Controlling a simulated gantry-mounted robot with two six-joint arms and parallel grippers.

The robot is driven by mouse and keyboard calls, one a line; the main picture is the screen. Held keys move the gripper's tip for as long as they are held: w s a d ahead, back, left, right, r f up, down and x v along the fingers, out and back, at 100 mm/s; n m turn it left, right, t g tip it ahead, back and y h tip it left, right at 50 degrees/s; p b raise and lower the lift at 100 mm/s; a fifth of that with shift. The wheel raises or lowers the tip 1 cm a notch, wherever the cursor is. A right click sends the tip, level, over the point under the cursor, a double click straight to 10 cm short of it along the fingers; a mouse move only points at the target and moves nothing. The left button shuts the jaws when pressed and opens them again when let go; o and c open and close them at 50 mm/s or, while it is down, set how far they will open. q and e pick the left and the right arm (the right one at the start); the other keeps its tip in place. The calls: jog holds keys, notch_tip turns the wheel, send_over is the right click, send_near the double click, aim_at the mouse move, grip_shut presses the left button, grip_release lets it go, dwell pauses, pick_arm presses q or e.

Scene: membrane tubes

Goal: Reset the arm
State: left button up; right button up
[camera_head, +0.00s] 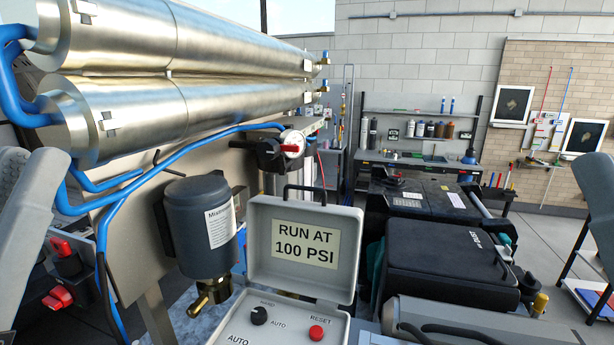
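Grey parts of my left arm stand at the left edge of the head view; no fingertips can be made out there, so its opening cannot be told. A grey part of my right arm shows at the right edge, with no gripper visible on it. Two large steel membrane tubes (190,105) lie one above the other at upper left, with blue hoses (175,150) at their ends. Nothing is seen held.
An open grey control box (262,287) with a "RUN AT 100 PSI" sign, a black knob (258,316) and a red reset button (316,332) stands at front centre. A dark motor (200,215), a gauge (292,143) and red valve handles (57,297) are nearby. Black cases (445,262) fill the right.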

notch_tip(320, 180, up, 17)
jog(key=p, duration=1.4)
jog(key=shift+r, duration=0.15)
jog(key=shift+o, duration=0.2)
dwell(1.5)
